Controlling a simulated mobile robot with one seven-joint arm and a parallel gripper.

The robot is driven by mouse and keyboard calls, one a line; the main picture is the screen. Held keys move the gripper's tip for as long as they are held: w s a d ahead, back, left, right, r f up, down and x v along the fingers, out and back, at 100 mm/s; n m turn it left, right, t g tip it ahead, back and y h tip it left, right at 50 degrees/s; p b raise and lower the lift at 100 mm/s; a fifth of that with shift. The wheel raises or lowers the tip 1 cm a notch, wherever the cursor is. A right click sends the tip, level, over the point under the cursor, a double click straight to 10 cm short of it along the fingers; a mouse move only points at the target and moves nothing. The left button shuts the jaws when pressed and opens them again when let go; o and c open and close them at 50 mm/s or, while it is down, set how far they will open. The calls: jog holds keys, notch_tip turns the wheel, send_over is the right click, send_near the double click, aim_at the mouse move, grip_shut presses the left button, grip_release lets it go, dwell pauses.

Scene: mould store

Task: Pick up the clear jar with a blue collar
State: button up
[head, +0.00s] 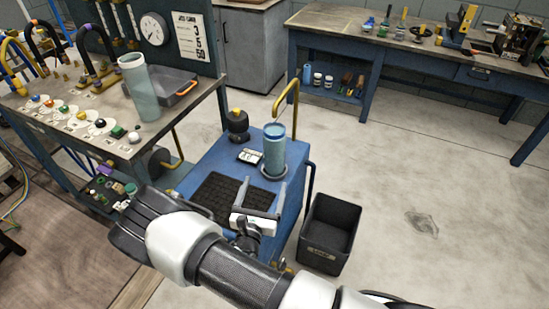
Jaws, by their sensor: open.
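The clear jar with a blue collar (274,155) stands upright on a round grey base on top of the blue cart (213,158). Its blue collar is near the top. My gripper (263,188) is open and empty, over the near part of the cart top. Its two fingers point towards the jar, which is beyond the fingertips in the picture. I cannot tell the exact gap or height. Another tall clear cylinder (141,90), with no blue collar in view, stands on the workbench at left.
A dark yellow-topped object (238,126) and a small labelled item (250,156) are near the jar. A black ribbed mat (214,193) lies on the cart. A yellow curved handle (287,98) rises behind. A black bin (328,234) stands right of the cart; floor beyond is clear.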

aim_at(272, 159)
jog(key=w, duration=0.3)
jog(key=w+d+b, duration=0.1)
jog(key=w, duration=0.7)
jog(key=shift+d+f, duration=0.15)
jog(key=shift+f, duration=0.1)
jog(key=shift+w+d+r+b, duration=0.15)
jog(key=shift+w+b, duration=0.3)
jog(key=shift+w, duration=1.1)
jog(key=shift+w+d+b, duration=0.2)
jog(key=shift+w+b, duration=0.25)
jog(key=shift+w, duration=1.05)
jog(key=c, duration=1.8)
jog(key=shift+r, duration=0.15)
jog(key=shift+c, duration=0.7)
